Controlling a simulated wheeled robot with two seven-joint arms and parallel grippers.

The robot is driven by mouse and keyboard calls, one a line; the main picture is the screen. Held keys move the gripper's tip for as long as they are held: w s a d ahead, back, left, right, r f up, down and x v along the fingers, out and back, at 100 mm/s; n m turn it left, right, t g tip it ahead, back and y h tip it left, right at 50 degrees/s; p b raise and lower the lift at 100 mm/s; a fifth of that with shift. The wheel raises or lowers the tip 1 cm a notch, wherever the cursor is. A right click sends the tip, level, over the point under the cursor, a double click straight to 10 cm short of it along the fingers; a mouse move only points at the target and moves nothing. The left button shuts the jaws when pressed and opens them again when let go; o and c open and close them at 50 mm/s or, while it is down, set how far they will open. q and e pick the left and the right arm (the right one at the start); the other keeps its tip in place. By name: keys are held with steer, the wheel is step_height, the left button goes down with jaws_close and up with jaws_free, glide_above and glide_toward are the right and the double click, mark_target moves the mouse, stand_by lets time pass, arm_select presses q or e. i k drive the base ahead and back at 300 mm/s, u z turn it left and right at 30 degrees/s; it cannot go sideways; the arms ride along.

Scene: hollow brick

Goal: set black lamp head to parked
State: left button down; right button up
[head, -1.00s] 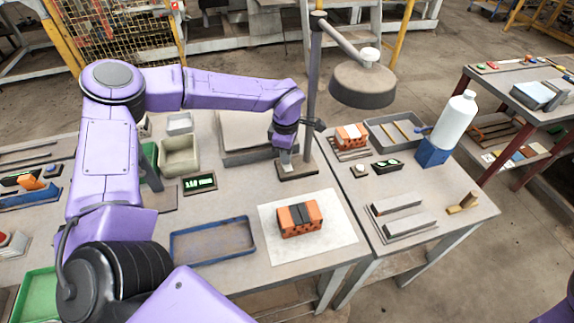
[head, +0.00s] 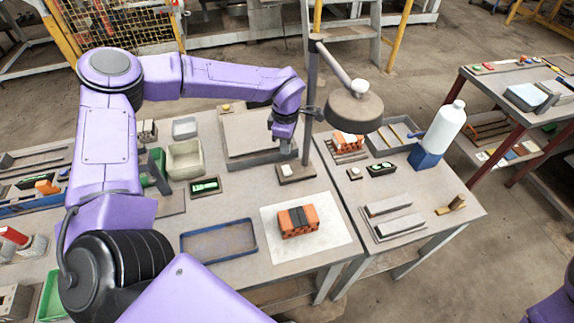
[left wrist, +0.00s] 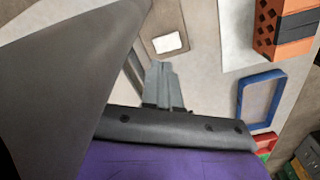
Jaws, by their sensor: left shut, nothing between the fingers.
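The black lamp stands on the table in the head view. Its upright post rises from a small base (head: 297,174) with a white square on top. An arm slants from the post's top down to the right to the dark round lamp head (head: 354,108), which hangs over the table's right part. My left gripper (head: 284,149) is just left of the post, above the base and well below and left of the head. In the left wrist view its fingers (left wrist: 160,68) are shut and empty, beside the lamp base (left wrist: 168,40). My right gripper is out of view.
A hollow brick (head: 298,221) lies on a white sheet in front of the lamp. A blue tray (head: 218,241) is to its left. A white bottle (head: 450,122) on a blue block stands at right. A large dark shape fills the left wrist view's left side.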

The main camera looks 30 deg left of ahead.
mark_target(352, 109)
steer(key=k, duration=1.5)
